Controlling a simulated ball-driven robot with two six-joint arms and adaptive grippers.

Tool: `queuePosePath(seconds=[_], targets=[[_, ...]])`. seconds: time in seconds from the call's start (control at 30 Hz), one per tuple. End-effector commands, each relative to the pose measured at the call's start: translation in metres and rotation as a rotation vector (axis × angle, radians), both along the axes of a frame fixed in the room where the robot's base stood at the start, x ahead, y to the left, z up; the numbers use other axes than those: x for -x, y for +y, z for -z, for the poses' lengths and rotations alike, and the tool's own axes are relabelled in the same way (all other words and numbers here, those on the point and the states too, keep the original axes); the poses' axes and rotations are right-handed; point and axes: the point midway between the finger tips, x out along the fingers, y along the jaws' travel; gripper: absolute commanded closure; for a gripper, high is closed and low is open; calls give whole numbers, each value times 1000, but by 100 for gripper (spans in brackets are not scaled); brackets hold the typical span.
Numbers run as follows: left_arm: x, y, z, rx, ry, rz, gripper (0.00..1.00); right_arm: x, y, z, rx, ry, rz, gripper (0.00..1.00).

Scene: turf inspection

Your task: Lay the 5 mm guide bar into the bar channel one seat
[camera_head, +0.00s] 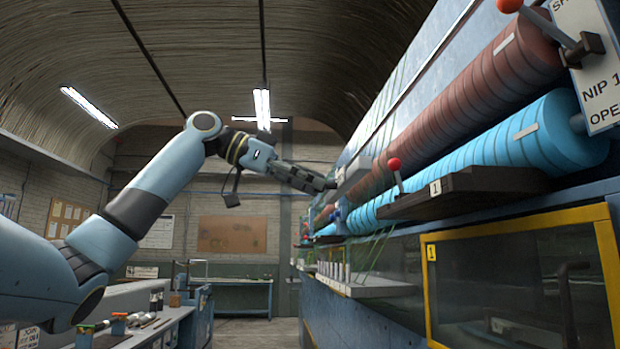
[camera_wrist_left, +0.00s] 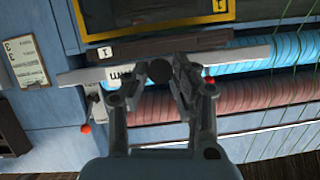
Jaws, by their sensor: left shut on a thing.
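My left gripper (camera_head: 326,184) reaches in from the left to the machine's roller side. It also shows in the left wrist view (camera_wrist_left: 150,76), shut on a long pale grey bar, which I take as the guide bar (camera_wrist_left: 248,55). The bar has a white label with dark print, and its grey end shows in the head view (camera_head: 352,176). In the wrist view the bar passes in front of the blue roller. A dark ledge marked 1 (camera_head: 470,188) juts out below the blue roller and also shows in the wrist view (camera_wrist_left: 160,45). I cannot make out a channel seat.
The blue roller (camera_head: 510,145) and the red-brown roller (camera_head: 470,110) run along the machine. Red-knobbed levers (camera_head: 394,164) stick out nearby. A yellow-framed window (camera_head: 515,225) is below the ledge. A cluttered bench (camera_head: 150,325) stands at lower left; floor between is clear.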

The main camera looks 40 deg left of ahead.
Motion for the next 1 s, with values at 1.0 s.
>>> queuePosePath(seconds=[1.0], targets=[[-48,-42,-6,8,-1,-1,100,-2,-3,-69,3,-3,-1,45]])
